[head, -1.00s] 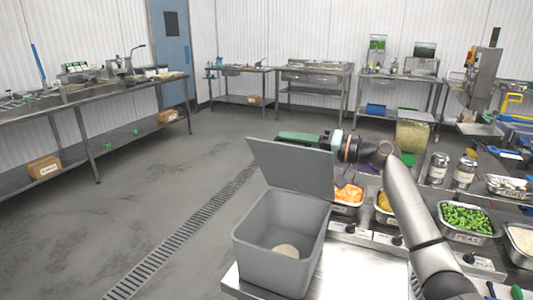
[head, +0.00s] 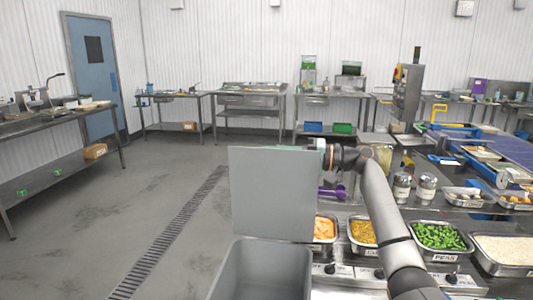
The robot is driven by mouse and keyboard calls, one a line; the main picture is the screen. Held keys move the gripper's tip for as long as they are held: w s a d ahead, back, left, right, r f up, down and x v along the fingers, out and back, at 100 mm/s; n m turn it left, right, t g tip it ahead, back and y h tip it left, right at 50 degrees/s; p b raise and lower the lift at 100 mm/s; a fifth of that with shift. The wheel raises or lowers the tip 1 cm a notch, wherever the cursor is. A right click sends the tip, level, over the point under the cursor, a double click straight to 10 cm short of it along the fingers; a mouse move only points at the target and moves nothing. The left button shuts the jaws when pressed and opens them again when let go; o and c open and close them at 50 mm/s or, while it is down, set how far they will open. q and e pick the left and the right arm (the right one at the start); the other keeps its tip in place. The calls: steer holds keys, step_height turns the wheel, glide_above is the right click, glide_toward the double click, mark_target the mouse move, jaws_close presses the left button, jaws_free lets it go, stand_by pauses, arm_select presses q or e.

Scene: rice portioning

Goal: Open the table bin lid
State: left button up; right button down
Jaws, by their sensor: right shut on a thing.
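The grey table bin (head: 262,272) stands at the bottom centre, cut off by the lower picture edge. Its flat grey lid (head: 271,193) is raised and stands close to upright above the bin's far rim, so the bin is open. My right gripper (head: 318,146) is at the top right corner of the lid, shut on it. The fingertips are mostly hidden behind the lid. My left gripper is out of view.
Steel trays of orange food (head: 324,229), yellow food (head: 362,231), green peas (head: 438,236) and white rice (head: 505,249) sit right of the bin. Two shakers (head: 402,187) stand behind them. Purple scoops (head: 333,192) lie beside the lid. Open floor is at left.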

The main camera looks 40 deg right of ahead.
steer(key=shift+f, duration=0.15)
steer(key=c, duration=0.9)
jaws_free()
steer(key=shift+d, duration=0.15)
steer(key=b+v, duration=0.3)
steer(key=v, duration=0.9)
steer(key=shift+s+d+b, duration=0.1)
steer(key=shift+s+b, duration=0.05)
steer(key=shift+b, duration=0.2)
